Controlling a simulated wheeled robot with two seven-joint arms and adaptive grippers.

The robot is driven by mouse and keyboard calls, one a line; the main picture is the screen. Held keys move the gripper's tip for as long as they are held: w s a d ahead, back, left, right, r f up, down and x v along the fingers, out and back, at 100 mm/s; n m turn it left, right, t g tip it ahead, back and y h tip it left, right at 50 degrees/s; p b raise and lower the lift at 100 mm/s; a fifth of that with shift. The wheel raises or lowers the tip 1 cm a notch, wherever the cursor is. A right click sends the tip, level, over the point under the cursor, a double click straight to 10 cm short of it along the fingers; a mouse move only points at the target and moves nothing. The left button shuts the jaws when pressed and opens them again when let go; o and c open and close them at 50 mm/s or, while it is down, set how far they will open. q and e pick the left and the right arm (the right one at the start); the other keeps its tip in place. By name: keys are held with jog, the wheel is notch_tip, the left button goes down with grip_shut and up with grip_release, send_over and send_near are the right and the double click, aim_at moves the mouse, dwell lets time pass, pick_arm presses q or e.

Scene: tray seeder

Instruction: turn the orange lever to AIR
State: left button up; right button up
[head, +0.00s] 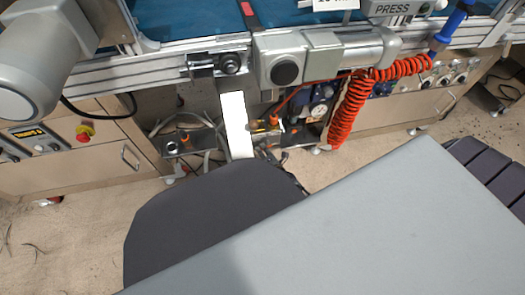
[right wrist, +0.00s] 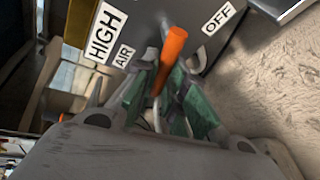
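The orange lever (right wrist: 170,55) stands out from a dark grey valve plate, between the AIR label (right wrist: 123,56) on its left and the OFF label (right wrist: 218,18) on its right. In the head view the lever (head: 273,120) is a small orange spot under the bench. My right gripper (right wrist: 160,98) has its green-padded fingers on either side of the lever. Whether both pads touch it cannot be told. In the head view the right gripper (head: 273,144) is small and partly hidden behind dark parts. My left gripper is out of view.
A HIGH label (right wrist: 103,35) sits beside AIR. A white panel (head: 237,123) hangs left of the lever. A red coiled hose (head: 350,107) hangs to its right. Another orange-handled fitting (head: 185,137) is further left. The bench frame is above; sandy floor (head: 85,215) is open at left.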

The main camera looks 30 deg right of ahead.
jog(key=shift+r+m+y+p, duration=0.3)
jog(key=shift+m+p, duration=0.2)
grip_shut()
jog(key=shift+r+m+t+y+p, duration=0.4)
jog(key=shift+m+t+p, duration=0.1)
jog(key=shift+m, duration=0.6)
jog(key=o, duration=0.7)
grip_release()
jog(key=shift+o, duration=0.2)
jog(key=s+r, duration=0.2)
jog(key=s, duration=0.9)
jog(key=shift+s+d, duration=0.25)
jog(key=shift+s, duration=0.15)
